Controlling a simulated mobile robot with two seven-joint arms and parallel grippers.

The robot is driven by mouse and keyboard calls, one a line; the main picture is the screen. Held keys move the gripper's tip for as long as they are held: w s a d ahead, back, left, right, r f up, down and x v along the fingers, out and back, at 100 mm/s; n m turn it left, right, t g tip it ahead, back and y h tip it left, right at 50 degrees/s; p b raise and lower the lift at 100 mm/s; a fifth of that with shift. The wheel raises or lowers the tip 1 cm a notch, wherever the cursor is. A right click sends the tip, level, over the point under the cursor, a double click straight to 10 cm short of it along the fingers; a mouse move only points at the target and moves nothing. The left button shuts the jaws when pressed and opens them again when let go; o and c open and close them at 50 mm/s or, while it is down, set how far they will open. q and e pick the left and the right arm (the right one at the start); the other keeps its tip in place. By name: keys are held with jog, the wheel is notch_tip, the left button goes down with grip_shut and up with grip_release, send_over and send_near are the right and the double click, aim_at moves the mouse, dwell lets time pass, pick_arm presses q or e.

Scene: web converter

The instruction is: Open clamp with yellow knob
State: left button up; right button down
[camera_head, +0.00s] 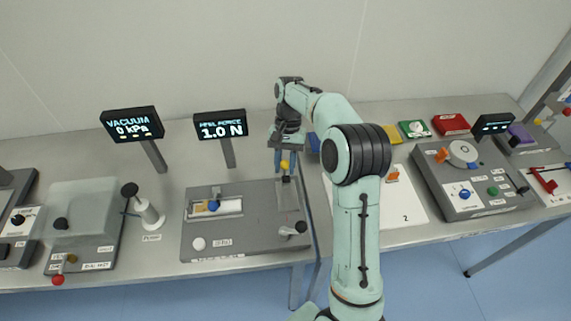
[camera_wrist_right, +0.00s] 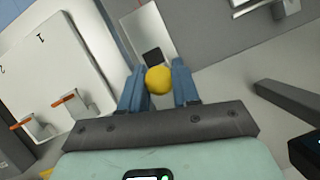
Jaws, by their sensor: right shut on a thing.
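The yellow knob (camera_wrist_right: 158,80) sits between the two blue fingers of my right gripper (camera_wrist_right: 160,88) in the right wrist view. In the head view the yellow knob (camera_head: 284,164) shows just below my right gripper (camera_head: 285,155), at the top of the clamp (camera_head: 288,190). The clamp stands at the right back of the grey peel-force device (camera_head: 230,242). The fingers are shut on the knob. Most of the clamp is hidden below the knob and gripper. My left gripper does not show.
The peel force display (camera_head: 220,124) reads 1.0 N on a post behind the device. A vacuum display (camera_head: 132,123) stands further left. A white numbered board (camera_head: 405,205) lies right of the device, partly behind my arm.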

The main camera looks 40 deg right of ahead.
jog(key=shift+f, duration=0.35)
jog(key=c, duration=0.9)
grip_release()
jog(key=shift+d, duration=0.1)
jog(key=shift+r, duration=0.15)
jog(key=shift+v, duration=5.85)
jog(key=shift+w, duration=0.15)
